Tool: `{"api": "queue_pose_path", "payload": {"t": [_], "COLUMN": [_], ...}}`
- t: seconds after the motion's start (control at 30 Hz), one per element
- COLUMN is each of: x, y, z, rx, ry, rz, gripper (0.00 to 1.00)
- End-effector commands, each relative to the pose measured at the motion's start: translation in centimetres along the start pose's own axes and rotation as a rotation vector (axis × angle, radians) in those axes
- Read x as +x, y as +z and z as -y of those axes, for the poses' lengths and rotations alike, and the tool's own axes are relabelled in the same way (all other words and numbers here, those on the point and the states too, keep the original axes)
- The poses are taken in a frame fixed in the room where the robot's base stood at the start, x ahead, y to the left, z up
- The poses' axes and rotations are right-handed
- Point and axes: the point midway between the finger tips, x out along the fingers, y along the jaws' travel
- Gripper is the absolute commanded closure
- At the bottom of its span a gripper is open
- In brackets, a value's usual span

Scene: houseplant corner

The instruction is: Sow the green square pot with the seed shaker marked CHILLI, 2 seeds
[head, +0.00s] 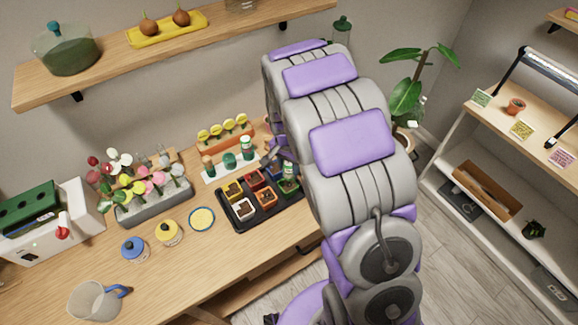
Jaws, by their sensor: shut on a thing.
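The green square pot (288,187) stands at the right end of the black tray, partly hidden by my arm. My gripper (287,164) is small in the head view, just above and behind this pot. It is shut on a small seed shaker (289,171), mostly hidden by the gripper and arm. Its marking cannot be read, and I cannot tell its exact tilt. No seeds can be made out.
The black tray (226,212) also holds yellow, red, white and orange square pots.

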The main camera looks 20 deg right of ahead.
Motion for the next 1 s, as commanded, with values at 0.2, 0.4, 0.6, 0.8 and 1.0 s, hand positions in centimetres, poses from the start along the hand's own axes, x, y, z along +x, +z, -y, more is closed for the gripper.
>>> {"api": "queue_pose_path", "payload": {"t": [0.2, 0.4, 0.6, 0.8, 1.0], "x": [-1.8, -3.3, -4.0, -3.9, -3.9], "y": [-0.1, -0.3, -0.3, -0.3, -0.3], "z": [0.0, 0.1, 0.1, 0.1, 0.1], "rx": [0.0, 0.0, 0.0, 0.0, 0.0], "ry": [-0.002, -0.005, -0.004, -0.003, -0.002], "rz": [-0.002, -0.005, -0.003, -0.003, -0.003], "gripper": [0.91, 0.91, 0.91, 0.91, 0.91]}}
